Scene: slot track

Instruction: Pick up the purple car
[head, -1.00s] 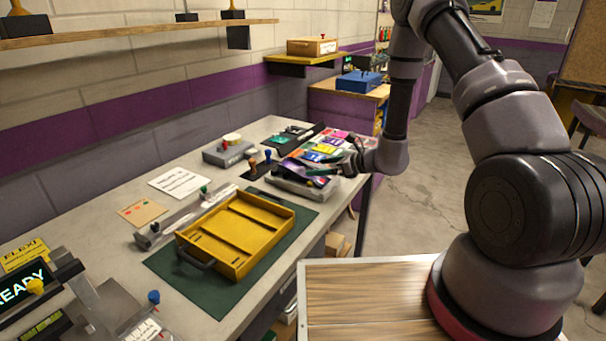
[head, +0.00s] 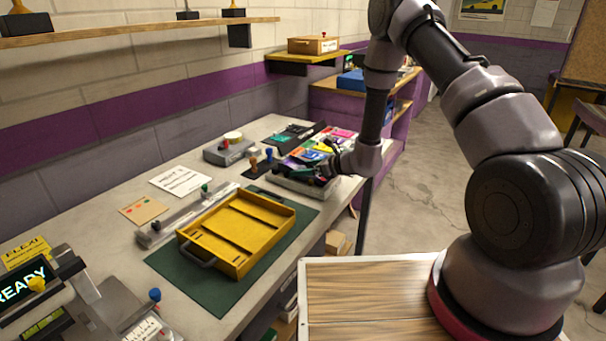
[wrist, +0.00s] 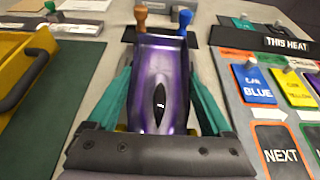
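The glossy purple car (wrist: 160,88), with a dark oval on top, fills the middle of the wrist view, long axis pointing away from me. My gripper (wrist: 161,80) has one teal finger along each side of the car. Hardly any gap shows between the fingers and the car's sides, so I cannot tell whether they press on it. In the head view my gripper (head: 322,172) is low over the grey tray (head: 305,188) at the bench's far right edge. The car is mostly hidden there by the gripper.
Brown (wrist: 141,17) and blue (wrist: 184,20) pegs stand just beyond the car. Coloured cards (wrist: 255,84) lie to its right. A yellow tray (head: 237,265) on a green mat (head: 172,272) is to the left. A black "THIS HEAT" holder (wrist: 270,37) is at the back right.

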